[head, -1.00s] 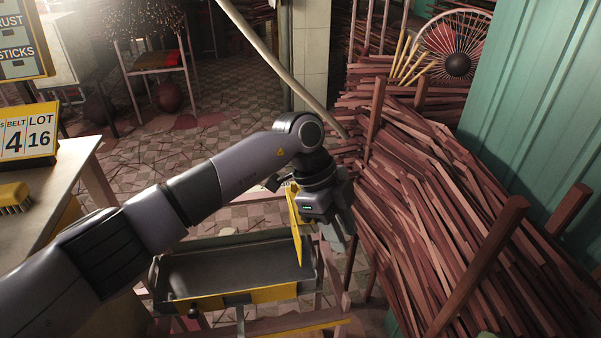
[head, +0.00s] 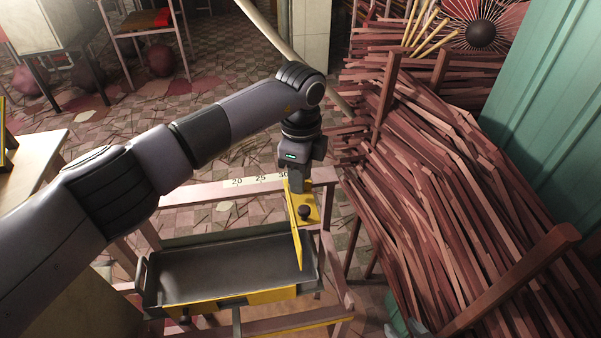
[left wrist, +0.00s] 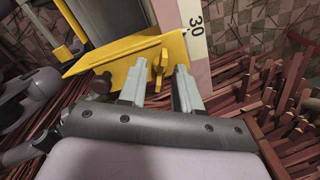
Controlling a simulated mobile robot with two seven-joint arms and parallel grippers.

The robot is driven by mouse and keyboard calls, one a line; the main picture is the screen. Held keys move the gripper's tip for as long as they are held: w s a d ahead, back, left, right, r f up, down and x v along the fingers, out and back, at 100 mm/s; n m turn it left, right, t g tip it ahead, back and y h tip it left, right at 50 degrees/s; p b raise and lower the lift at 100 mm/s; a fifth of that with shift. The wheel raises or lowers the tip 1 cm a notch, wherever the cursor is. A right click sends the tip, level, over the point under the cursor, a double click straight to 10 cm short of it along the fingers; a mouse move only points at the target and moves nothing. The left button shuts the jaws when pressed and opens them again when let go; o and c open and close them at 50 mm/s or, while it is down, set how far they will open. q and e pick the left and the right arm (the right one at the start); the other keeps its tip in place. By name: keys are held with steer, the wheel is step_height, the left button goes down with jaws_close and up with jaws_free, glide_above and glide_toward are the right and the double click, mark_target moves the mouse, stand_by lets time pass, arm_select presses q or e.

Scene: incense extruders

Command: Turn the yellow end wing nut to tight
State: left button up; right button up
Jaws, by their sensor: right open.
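The yellow wing nut (left wrist: 158,65) shows in the left wrist view, standing on a yellow end bracket (left wrist: 110,58) beside a ruler strip marked 30. My left gripper (left wrist: 156,80) has its two fingers apart, one on each side of the wing nut, with gaps visible; I cannot tell whether either touches it. In the head view my left gripper (head: 298,186) points down at the bracket, and its fingers hide the wing nut. A dark round knob (head: 305,211) sits on the bracket. Only a grey tip of my right gripper (head: 402,330) shows at the bottom edge.
A grey tray (head: 225,272) with a yellow front lies before the bracket on a pink frame (head: 205,192). A yellow upright plate (head: 296,235) stands at its right end. Piled reddish sticks (head: 440,190) fill the right side. A table (head: 35,160) is at left.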

arm_select(q)
steer(key=shift+f, duration=0.35)
jaws_close()
